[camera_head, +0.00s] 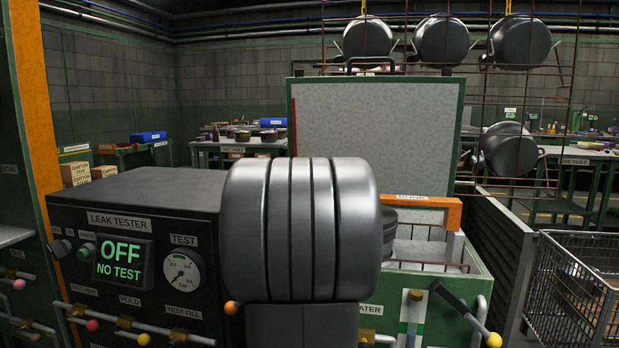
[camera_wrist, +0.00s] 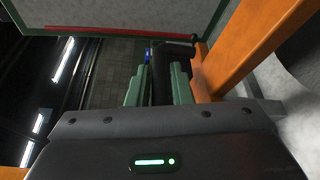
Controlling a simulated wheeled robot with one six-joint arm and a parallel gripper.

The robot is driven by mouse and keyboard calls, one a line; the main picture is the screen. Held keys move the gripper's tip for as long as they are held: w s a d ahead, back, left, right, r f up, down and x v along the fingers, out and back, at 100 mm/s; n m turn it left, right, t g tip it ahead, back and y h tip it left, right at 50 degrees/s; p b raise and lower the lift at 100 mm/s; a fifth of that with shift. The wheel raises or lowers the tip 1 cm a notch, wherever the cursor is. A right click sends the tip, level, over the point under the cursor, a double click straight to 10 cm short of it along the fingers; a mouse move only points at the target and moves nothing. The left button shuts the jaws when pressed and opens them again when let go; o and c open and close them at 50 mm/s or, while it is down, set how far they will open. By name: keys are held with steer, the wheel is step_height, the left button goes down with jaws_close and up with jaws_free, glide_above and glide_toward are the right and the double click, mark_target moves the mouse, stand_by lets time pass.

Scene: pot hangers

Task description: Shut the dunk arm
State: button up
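An orange bar (camera_head: 445,208), which may be the dunk arm, shows at the back of the green water tank (camera_head: 455,285) in the head view. It looms large in the wrist view (camera_wrist: 248,45), slanting just right of my gripper. My gripper (camera_wrist: 157,80) shows in the wrist view with a green pad on each side of a dark bar (camera_wrist: 160,72). The pads look very near this bar; I cannot tell whether they press on it. In the head view my gripper is hidden behind the large ribbed grey cylinder of my arm.
An upright grey panel with a green frame (camera_head: 375,130) stands behind the tank. The leak tester (camera_head: 120,240) is at left. A lever with a yellow ball (camera_head: 493,340) juts from the tank front. A wire cart (camera_head: 575,290) stands at right. Several pots hang on the rack above.

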steer(key=shift+o, duration=1)
steer(key=shift+a+f, duration=0.15)
steer(key=shift+a, duration=0.2)
steer(key=s+d+r+p, duration=0.1)
steer(key=s+d+p, duration=0.1)
steer(key=s, duration=1.1)
steer(key=shift+s+d+r+p, duration=0.2)
steer(key=shift+s+p, duration=0.1)
steer(key=shift+p, duration=0.4)
steer(key=shift+w, duration=0.1)
steer(key=w+b, duration=0.1)
steer(key=w, duration=0.3)
steer(key=w+a+b, duration=0.1)
steer(key=w, duration=0.3)
steer(key=w+f+b, duration=0.1)
steer(key=w, duration=0.2)
steer(key=shift+w+a+f, duration=0.1)
steer(key=shift+w+a, duration=0.45)
steer(key=shift+w, duration=0.7)
